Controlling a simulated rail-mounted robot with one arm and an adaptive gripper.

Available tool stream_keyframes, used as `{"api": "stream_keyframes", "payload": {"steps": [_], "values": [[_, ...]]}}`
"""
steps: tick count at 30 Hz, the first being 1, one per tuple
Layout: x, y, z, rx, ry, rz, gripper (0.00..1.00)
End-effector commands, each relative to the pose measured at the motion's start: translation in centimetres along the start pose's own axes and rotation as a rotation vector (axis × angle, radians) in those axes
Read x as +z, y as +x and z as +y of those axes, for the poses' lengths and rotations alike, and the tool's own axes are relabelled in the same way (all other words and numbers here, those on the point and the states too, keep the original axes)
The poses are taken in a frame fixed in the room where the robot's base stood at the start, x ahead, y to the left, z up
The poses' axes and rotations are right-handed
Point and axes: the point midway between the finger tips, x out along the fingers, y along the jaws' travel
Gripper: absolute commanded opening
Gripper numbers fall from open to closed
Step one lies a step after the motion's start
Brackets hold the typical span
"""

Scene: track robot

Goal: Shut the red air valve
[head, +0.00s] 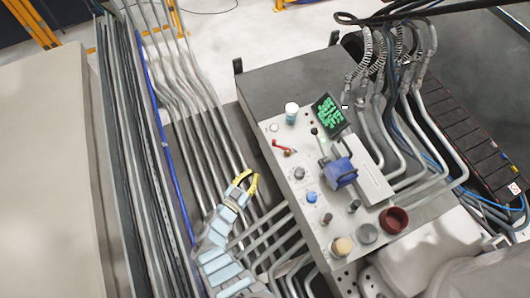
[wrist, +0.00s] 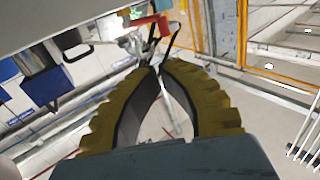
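The red air valve (head: 283,147) is a small red lever on the upper left part of the grey control panel in the head view. In the wrist view the red lever (wrist: 150,22) shows at the top, beyond the fingertips, with metal fittings near it. My gripper (head: 250,178) has yellow fingers and is below and left of the lever in the head view, apart from it. In the wrist view its fingertips (wrist: 157,66) come together with nothing visible held between them; the gap further down is empty.
The panel (head: 285,210) also carries a green-lit screen (head: 329,114), a blue box-like part (head: 341,173), a blue knob (head: 312,197), a dark red round cup (head: 394,220) and a tan knob (head: 342,246). Metal pipes (head: 185,100) run left of the panel, close by my arm.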

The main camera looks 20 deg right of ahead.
Motion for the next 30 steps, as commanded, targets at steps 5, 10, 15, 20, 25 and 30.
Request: {"api": "stream_keyframes", "payload": {"steps": [5,10,15,20,25,30], "values": [[0.0,2.1,-0.2,-0.002,0.003,0.002,0.00],[0.2,5.0,-0.1,0.001,0.000,0.003,0.00],[0.3,8.1,-0.1,0.000,0.001,0.002,0.00],[0.2,10.7,-0.1,0.001,0.002,0.004,0.00],[0.3,12.7,-0.1,0.001,0.001,0.001,0.00],[0.1,13.6,0.0,0.001,0.001,0.001,0.00]]}}
